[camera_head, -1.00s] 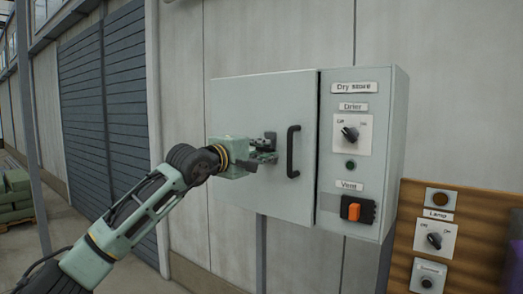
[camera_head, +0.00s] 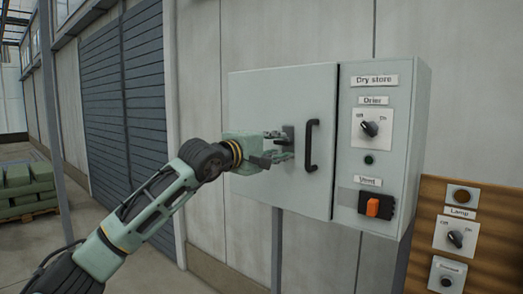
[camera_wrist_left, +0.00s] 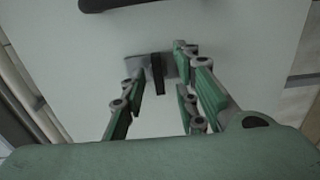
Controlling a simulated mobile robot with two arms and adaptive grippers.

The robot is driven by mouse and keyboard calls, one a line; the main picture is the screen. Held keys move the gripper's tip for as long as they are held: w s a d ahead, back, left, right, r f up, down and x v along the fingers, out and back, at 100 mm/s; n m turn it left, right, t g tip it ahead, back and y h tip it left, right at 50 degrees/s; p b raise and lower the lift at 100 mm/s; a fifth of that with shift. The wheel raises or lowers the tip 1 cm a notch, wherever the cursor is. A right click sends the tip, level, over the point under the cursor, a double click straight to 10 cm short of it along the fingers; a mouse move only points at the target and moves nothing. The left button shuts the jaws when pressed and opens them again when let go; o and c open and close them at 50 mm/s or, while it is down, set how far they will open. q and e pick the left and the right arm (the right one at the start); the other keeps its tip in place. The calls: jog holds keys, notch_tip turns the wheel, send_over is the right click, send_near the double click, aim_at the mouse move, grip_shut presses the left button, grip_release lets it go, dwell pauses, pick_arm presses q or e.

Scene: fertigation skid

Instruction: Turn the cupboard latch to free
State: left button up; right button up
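The cupboard latch (camera_head: 289,133) is a small dark lever on a grey plate, on the pale grey cupboard door (camera_head: 255,95) left of the black door handle (camera_head: 311,146). The left wrist view shows the lever (camera_wrist_left: 158,74) as a dark bar standing across its plate (camera_wrist_left: 138,68). My left gripper (camera_head: 281,147) is at the latch with its fingers spread. In the left wrist view the green-padded fingers (camera_wrist_left: 158,98) stand apart on either side of the lever, with gaps visible and nothing clamped. The fingers partly hide the latch in the head view. My right gripper is out of view.
The door handle also shows at the top of the left wrist view (camera_wrist_left: 125,3). Right of the door are a drier knob (camera_head: 370,129) and an orange vent switch (camera_head: 372,208). A wooden lamp panel (camera_head: 480,215) stands lower right. The floor at left is clear before stacked green sacks (camera_head: 25,183).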

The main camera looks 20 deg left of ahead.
pick_arm(q)
jog(key=v, duration=1)
